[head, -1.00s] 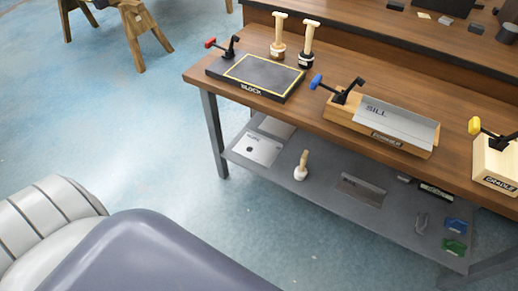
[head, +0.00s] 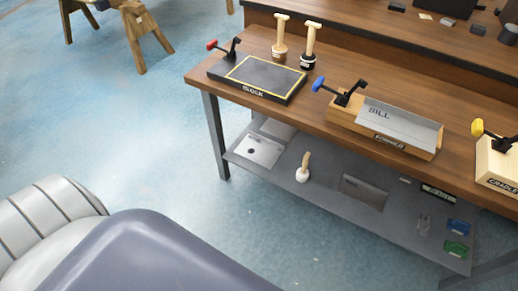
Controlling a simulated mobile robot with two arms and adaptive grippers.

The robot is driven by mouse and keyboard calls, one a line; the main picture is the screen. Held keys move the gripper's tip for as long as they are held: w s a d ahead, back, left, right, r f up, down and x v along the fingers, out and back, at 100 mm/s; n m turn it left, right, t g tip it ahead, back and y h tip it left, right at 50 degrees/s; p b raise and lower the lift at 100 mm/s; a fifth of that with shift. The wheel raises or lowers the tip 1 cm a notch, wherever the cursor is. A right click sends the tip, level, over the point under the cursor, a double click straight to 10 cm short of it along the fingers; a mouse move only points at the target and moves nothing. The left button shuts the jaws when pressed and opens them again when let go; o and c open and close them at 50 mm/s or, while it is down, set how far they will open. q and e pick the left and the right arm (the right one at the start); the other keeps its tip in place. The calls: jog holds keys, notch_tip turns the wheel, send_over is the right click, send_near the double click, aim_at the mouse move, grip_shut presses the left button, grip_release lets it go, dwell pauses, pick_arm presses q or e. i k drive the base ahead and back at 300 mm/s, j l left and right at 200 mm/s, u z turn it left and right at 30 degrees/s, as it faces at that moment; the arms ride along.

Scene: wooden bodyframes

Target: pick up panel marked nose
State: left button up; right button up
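A pale flat panel (head: 258,150) with a dark round spot lies on the left end of the grey lower shelf under the wooden bench. Small dark lettering shows on it, too small to read for certain. Another pale sheet (head: 278,127) lies behind it, partly hidden by the bench top. A grey panel marked SILL (head: 400,122) rests in a wooden cradle on the bench top. Neither of my grippers is in view.
The bench top (head: 315,114) also holds a black block (head: 262,80) with a red-handled clamp, two wooden-handled tools and another cradle (head: 497,160) at right. The lower shelf (head: 320,187) holds a white-based tool (head: 303,169), a grey plate (head: 363,192) and blue and green items.

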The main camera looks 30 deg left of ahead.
aim_at(263, 151)
jog(key=i+j+z, duration=0.1)
jog(key=j+z, duration=0.25)
jog(key=j, duration=0.85)
jog(key=j+z, duration=0.3)
jog(key=j, duration=0.9)
